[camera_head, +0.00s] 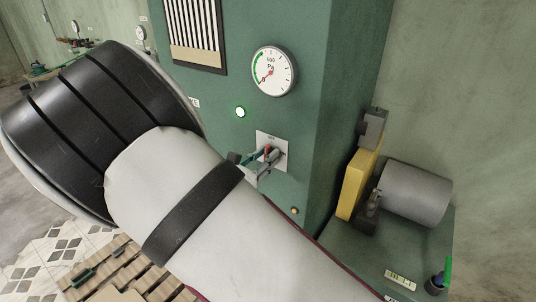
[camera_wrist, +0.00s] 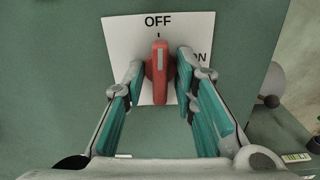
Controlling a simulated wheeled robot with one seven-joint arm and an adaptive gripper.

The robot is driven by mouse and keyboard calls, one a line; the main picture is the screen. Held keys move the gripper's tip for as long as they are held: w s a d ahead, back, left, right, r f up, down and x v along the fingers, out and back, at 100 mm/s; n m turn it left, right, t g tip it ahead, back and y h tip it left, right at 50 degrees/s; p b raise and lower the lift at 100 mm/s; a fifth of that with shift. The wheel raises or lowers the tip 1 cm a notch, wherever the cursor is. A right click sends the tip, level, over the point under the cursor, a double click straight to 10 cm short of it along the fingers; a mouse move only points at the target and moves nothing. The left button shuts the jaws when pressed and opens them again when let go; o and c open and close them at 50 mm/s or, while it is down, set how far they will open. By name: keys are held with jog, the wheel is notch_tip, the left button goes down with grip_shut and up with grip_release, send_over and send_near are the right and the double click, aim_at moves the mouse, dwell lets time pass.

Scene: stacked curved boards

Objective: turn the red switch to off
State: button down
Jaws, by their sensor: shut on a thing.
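The red switch (camera_wrist: 159,75) sits on a white plate (camera_wrist: 118,38) marked OFF at the top and ON to the right. Its handle stands nearly upright in the wrist view, its pale mark close to in line with the tick under OFF. My gripper (camera_wrist: 160,72) has its two teal-padded fingers on either side of the handle, shut on it. The right finger partly covers the ON label. In the head view, the switch (camera_head: 268,150) shows small and partly hidden by my gripper (camera_head: 262,160), at the front of the green cabinet.
The green cabinet (camera_head: 338,60) carries a round pressure gauge (camera_head: 274,71), a lit green lamp (camera_head: 240,112) and a small amber lamp (camera_head: 295,211). A grey motor (camera_head: 415,193) with a yellow guard (camera_head: 357,185) stands to the right. My arm hides much of the cabinet's lower front.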

jog(key=c, duration=1.6)
grip_release()
jog(key=shift+c, duration=0.2)
jog(key=shift+s, duration=0.1)
jog(key=p+v, duration=0.1)
jog(key=v, duration=0.5)
jog(key=shift+s+a+p, duration=0.3)
jog(key=shift+p, duration=0.05)
